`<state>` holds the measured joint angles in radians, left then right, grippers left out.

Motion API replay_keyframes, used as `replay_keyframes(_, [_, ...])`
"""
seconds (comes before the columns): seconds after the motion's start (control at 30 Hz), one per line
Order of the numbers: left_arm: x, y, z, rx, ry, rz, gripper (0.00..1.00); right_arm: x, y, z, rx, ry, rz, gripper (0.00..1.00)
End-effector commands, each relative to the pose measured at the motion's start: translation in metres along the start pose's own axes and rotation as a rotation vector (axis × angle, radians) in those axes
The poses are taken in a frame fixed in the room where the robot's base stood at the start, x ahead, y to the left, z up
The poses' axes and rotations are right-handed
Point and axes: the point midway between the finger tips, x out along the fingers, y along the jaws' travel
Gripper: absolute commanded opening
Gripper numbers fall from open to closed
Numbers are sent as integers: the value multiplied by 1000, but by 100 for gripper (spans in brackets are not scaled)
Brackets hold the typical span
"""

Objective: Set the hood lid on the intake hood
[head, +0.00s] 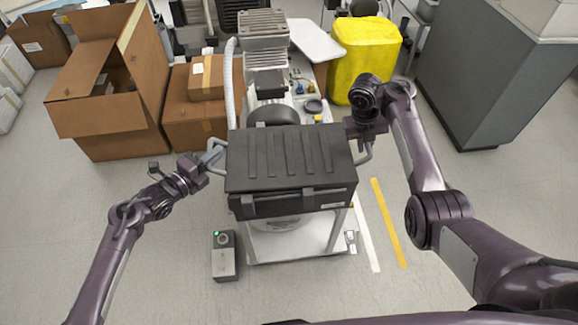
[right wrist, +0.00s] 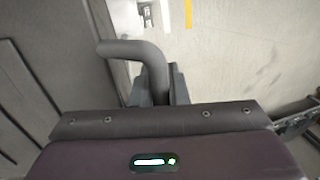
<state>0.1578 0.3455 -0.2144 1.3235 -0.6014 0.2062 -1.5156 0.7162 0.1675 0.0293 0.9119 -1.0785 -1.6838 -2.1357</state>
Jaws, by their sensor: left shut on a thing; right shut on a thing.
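The hood lid (head: 285,160) is a wide, dark grey, ribbed cover with a grey bar handle at each side. It lies across the compressor in the middle of the head view. My left gripper (head: 207,162) is shut on its left handle (head: 214,147). My right gripper (head: 361,140) is shut on its right handle (head: 365,155). In the right wrist view the bent grey handle (right wrist: 138,52) runs between the fingers (right wrist: 158,90), beside the lid's dark face (right wrist: 40,75). I cannot tell the intake hood apart beneath the lid, nor whether the lid touches it.
The compressor stands on a light metal base (head: 295,240). A small grey box with a green light (head: 224,256) sits on the floor at its left. Cardboard boxes (head: 110,90) stand back left, a yellow container (head: 363,58) back right. Floor at both sides is mostly clear.

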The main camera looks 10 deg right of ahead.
Motion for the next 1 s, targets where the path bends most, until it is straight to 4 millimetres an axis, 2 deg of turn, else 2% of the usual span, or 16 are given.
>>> replay_keyframes(0.07, [1, 6, 0, 2, -2, -3, 0, 7, 1, 1, 1, -2, -1, 0])
replay_keyframes(0.1, [0, 5, 0, 1, -1, 0, 18, 5, 0, 0, 1, 0, -1, 18])
replay_keyframes(0.23, [0, 4, 0, 0, -1, 0, 35, 4, 0, 0, 1, 0, 0, 35])
replay_keyframes(0.5, [0, 4, 0, 0, 0, 0, 36, 4, 1, 0, 0, 0, 0, 36])
replay_keyframes(0.63, [-8, 5, 0, 1, -1, 2, 36, 4, 1, 0, 0, 0, 0, 36])
replay_keyframes(0.77, [-30, 6, -1, 2, 1, 4, 36, 4, 1, 0, 0, 0, 0, 36])
replay_keyframes(1.0, [-82, 6, -1, 2, 1, 5, 36, 4, 1, 0, 0, 0, 0, 36])
